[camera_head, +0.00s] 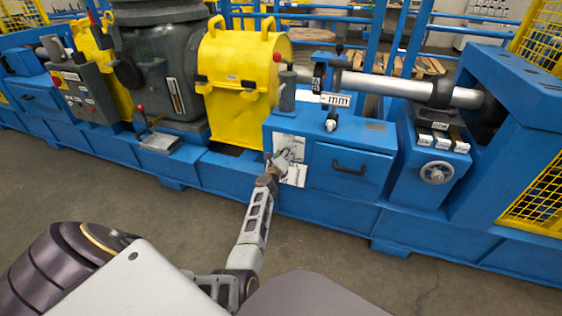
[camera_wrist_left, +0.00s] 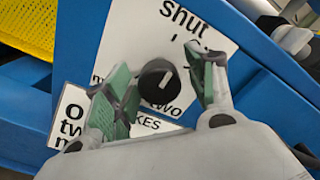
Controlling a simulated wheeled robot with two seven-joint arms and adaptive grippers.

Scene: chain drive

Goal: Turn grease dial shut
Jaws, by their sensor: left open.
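The grease dial (camera_wrist_left: 159,81) is a round black knob with a pale pointer line, on a white label plate (camera_wrist_left: 130,42) on the blue cabinet. The word "shut" is printed above it, and more text lies below, partly hidden by my gripper. In the left wrist view my left gripper (camera_wrist_left: 160,88) is open, with one green-padded finger on each side of the dial. No clear contact shows. In the head view my left gripper (camera_head: 284,160) is in front of the white plate (camera_head: 289,146) and hides the dial. My right gripper is not in view.
The blue cabinet (camera_head: 330,140) has a drawer with a black handle (camera_head: 349,168) right of the plate. A hand wheel (camera_head: 436,173) is farther right. A yellow guard (camera_head: 238,84) stands to the left. The floor in front (camera_head: 345,255) is clear.

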